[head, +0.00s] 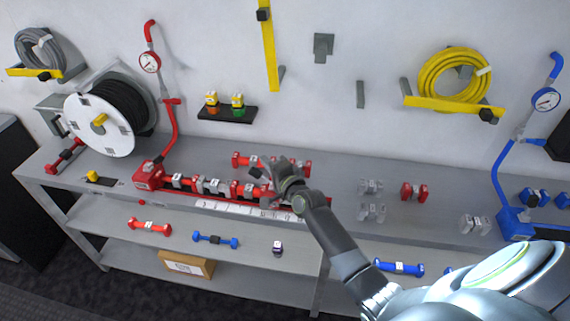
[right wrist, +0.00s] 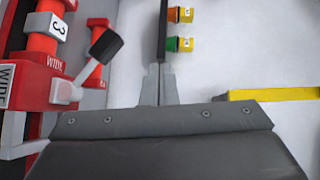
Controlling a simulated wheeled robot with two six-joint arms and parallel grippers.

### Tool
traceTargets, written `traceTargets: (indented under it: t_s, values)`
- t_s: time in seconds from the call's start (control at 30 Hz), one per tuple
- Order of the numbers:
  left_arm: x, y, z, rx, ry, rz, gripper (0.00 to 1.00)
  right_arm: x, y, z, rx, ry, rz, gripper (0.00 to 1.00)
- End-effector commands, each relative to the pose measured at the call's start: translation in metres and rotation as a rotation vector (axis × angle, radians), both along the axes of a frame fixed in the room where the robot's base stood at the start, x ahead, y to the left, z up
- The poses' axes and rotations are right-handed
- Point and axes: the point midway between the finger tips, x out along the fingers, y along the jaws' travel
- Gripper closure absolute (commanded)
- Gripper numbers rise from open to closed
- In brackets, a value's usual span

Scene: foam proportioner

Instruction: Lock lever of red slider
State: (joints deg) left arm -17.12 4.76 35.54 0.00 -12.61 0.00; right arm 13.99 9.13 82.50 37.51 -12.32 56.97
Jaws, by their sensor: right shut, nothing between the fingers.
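My right gripper (head: 276,178) is over the right part of the red assembly on the bench top and hides part of it. In the right wrist view its fingers (right wrist: 158,85) are shut with nothing between them. A lever with a black grip (right wrist: 105,46) and a pale arm stands out from a red block (right wrist: 15,95) marked "WIDE", left of the fingers and apart from them. I cannot tell whether the lever is locked. A red cylinder labelled 3 (right wrist: 42,42) lies beside it. My left gripper is not in view.
A red gauge pipe (head: 172,125) rises at the assembly's left end. A white scale strip (head: 245,208) runs along its front. A black shelf (head: 228,114) with two small bottles hangs on the wall behind. Clear and red couplings (head: 413,192) stand to the right.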

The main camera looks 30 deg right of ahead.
Motion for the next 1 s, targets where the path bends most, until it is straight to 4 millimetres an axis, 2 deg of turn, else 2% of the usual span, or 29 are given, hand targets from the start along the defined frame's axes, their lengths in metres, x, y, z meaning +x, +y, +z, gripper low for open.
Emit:
traceTargets:
  t_s: [0.03,0.1,0.43,0.63,1.0]
  values:
    - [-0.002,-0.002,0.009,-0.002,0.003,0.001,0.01,-0.012,0.001,0.008,0.002,0.003,0.0,1.0]
    - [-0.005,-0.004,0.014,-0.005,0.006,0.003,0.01,-0.023,0.002,0.016,0.001,0.002,-0.001,1.0]
    - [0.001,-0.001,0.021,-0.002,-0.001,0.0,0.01,-0.065,0.007,0.042,0.001,0.002,-0.001,1.0]
    - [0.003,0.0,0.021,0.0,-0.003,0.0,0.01,-0.077,0.009,0.05,0.001,0.002,-0.001,1.0]
    - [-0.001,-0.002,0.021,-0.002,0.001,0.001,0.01,-0.079,0.009,0.052,0.001,0.002,-0.001,1.0]
